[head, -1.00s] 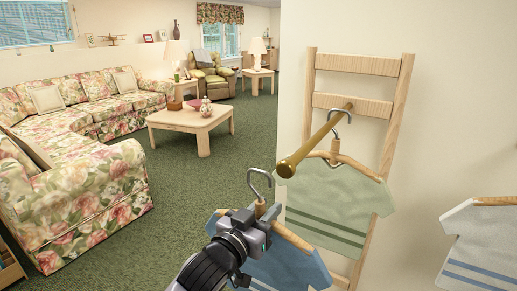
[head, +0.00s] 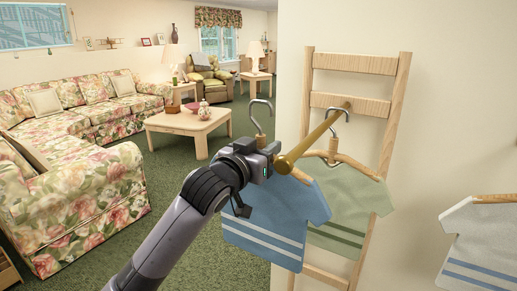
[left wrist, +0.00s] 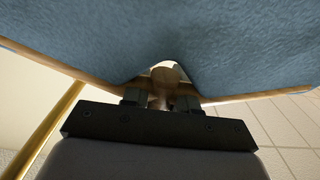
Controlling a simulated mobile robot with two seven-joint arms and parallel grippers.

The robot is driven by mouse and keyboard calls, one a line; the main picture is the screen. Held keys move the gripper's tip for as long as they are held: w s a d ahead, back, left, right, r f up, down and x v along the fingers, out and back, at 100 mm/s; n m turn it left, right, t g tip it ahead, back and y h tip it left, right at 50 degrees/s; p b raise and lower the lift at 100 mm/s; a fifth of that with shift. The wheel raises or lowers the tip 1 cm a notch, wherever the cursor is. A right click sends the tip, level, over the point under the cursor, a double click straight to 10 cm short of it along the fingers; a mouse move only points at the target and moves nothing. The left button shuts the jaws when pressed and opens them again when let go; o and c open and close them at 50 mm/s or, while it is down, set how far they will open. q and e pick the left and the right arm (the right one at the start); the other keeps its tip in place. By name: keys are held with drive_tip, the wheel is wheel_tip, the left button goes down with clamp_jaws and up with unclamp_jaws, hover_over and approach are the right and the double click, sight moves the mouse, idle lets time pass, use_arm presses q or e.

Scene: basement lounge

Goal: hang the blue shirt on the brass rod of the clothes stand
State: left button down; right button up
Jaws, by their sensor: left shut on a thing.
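The blue shirt (head: 268,215) hangs on a wooden hanger with a metal hook (head: 261,112). My left gripper (head: 265,152) is shut on the hanger's neck, just below the hook. The shirt also fills the top of the left wrist view (left wrist: 160,35), with the hanger's neck (left wrist: 161,88) between the fingers. The brass rod (head: 318,135) juts out from the wooden clothes stand (head: 390,120). The held hook is left of the rod's near end and reaches above it, apart from it. My right gripper is out of view.
A green shirt (head: 352,205) hangs from the rod by its hook, partly behind the blue shirt. A white shirt (head: 482,240) is at the right edge. A low table (head: 190,122) and a floral sofa (head: 75,205) stand at left, with open carpet between.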

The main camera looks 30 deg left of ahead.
use_arm(q)
drive_tip(key=d+f+b, duration=0.2)
drive_tip(key=d+b, duration=0.2)
drive_tip(key=d, duration=0.7)
drive_tip(key=shift+s+d+f+b, duration=0.2)
drive_tip(key=shift+d+f+b, duration=0.1)
drive_tip(key=shift+f+b, duration=0.05)
idle(0.5)
drive_tip(key=c, duration=0.8)
unclamp_jaws()
